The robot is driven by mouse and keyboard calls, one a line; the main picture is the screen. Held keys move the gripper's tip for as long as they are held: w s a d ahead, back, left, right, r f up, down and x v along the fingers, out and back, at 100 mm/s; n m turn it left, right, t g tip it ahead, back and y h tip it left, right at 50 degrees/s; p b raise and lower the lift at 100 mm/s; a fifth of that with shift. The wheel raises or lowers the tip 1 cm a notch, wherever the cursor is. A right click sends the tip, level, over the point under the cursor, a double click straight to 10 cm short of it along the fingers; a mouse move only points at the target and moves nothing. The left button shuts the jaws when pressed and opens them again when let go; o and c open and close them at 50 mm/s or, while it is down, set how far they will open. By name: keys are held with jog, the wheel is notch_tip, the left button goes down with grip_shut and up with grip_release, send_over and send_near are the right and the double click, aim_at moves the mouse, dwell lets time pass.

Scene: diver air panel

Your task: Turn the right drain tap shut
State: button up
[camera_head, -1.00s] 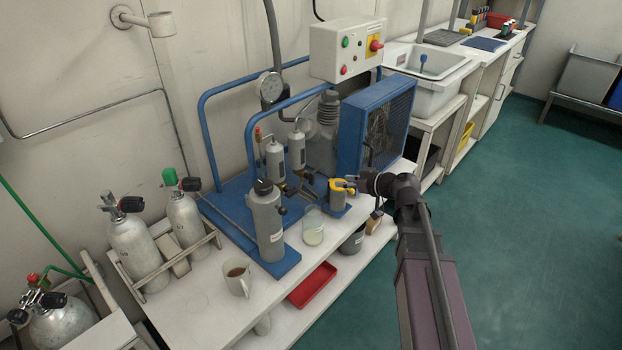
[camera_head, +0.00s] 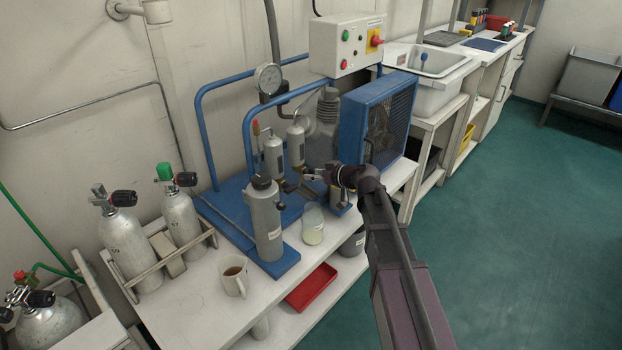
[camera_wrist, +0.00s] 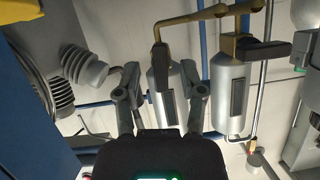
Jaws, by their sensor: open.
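Two grey separator cylinders, the left one (camera_head: 273,157) and the right one (camera_head: 296,147), stand on the blue compressor frame, with brass drain pipework below them. The wrist view looks inverted, so the right cylinder (camera_wrist: 163,95) is on the left there. The right drain tap (camera_wrist: 158,57) shows a dark lever in line with the picture's vertical. The left drain tap (camera_wrist: 262,50) has its dark lever sideways. My gripper (camera_wrist: 160,78) is open, its fingers either side of the right tap's lever in that view; contact cannot be told. In the head view my gripper (camera_head: 314,174) is beside the pipework.
A grey bottle (camera_head: 265,218) and a glass jar (camera_head: 313,226) stand close in front of the taps. The blue fan housing (camera_head: 378,120) is to the right. A mug (camera_head: 234,276) and red tray (camera_head: 311,288) are nearer. The floor at right is clear.

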jog(key=shift+w+a+f, duration=0.2)
jog(key=shift+w+a, duration=0.15)
jog(key=shift+a, duration=0.2)
grip_shut()
jog(key=shift+m, duration=0.3)
jog(key=shift+w+d+f+m+g+y+b, duration=0.1)
jog(key=shift+m+g+y+b, duration=0.5)
jog(key=shift+m, duration=0.3)
jog(key=m+g+y+b, duration=0.1)
jog(key=m, duration=0.2)
jog(key=shift+f+y+b, duration=0.1)
jog(key=shift+y+b, duration=0.2)
jog(key=shift+b, duration=0.1)
jog(key=m+g+y+b, duration=0.1)
jog(key=m+y+b, duration=0.1)
jog(key=m+b, duration=0.1)
jog(key=shift+f+m, duration=0.1)
jog(key=shift+m, duration=0.6)
jog(key=shift+m+y+b, duration=0.7)
jog(key=shift+m+b, duration=0.15)
jog(key=shift+m, duration=0.55)
jog(key=shift+w, duration=0.1)
